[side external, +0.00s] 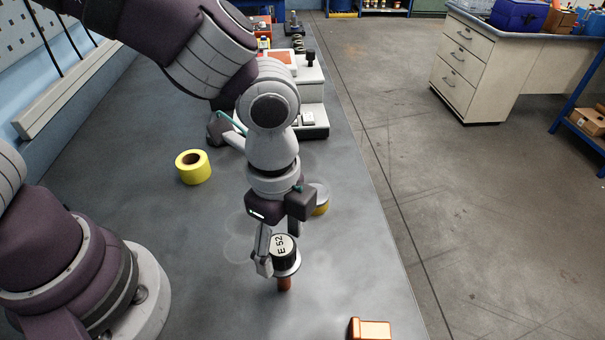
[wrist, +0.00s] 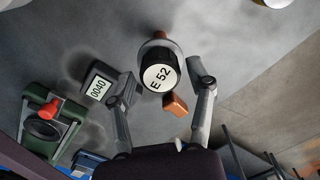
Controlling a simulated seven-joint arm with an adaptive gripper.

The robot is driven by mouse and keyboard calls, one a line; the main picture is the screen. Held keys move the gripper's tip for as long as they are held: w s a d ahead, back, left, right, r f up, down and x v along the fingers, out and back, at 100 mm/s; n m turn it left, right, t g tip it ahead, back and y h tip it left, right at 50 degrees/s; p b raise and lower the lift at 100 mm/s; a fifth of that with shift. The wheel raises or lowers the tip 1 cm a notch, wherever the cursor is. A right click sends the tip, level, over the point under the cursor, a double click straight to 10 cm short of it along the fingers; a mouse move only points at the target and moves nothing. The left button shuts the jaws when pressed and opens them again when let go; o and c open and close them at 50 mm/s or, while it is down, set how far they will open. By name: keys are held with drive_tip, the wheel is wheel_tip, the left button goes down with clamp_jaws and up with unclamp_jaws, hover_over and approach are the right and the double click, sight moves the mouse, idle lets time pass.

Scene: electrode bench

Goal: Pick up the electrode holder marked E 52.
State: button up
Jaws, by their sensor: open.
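The electrode holder marked E 52 (side external: 284,249) stands upright on the bench in the side external view. It has a black body with a white labelled top, a grey flange and a red-brown lower end. It also shows in the wrist view (wrist: 158,75), with its label facing the camera. My gripper (side external: 279,250) is over the holder, with one finger on its near left side and the other behind it. In the wrist view my gripper (wrist: 164,76) is open, and the holder's top lies between the spread fingers. I cannot tell whether either finger touches it.
A yellow tape roll (side external: 193,167) lies to the left, and a round yellow tin (side external: 320,198) stands just behind my gripper. An orange block (side external: 370,328) is at the front edge. Instruments (side external: 311,105) stand farther back. A black box reading 0040 (wrist: 101,87) shows in the wrist view.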

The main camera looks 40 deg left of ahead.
wheel_tip(320, 180, down, 6)
drive_tip(key=shift+r, duration=0.25)
drive_tip(key=c, duration=0.9)
drive_tip(key=shift+c, duration=0.2)
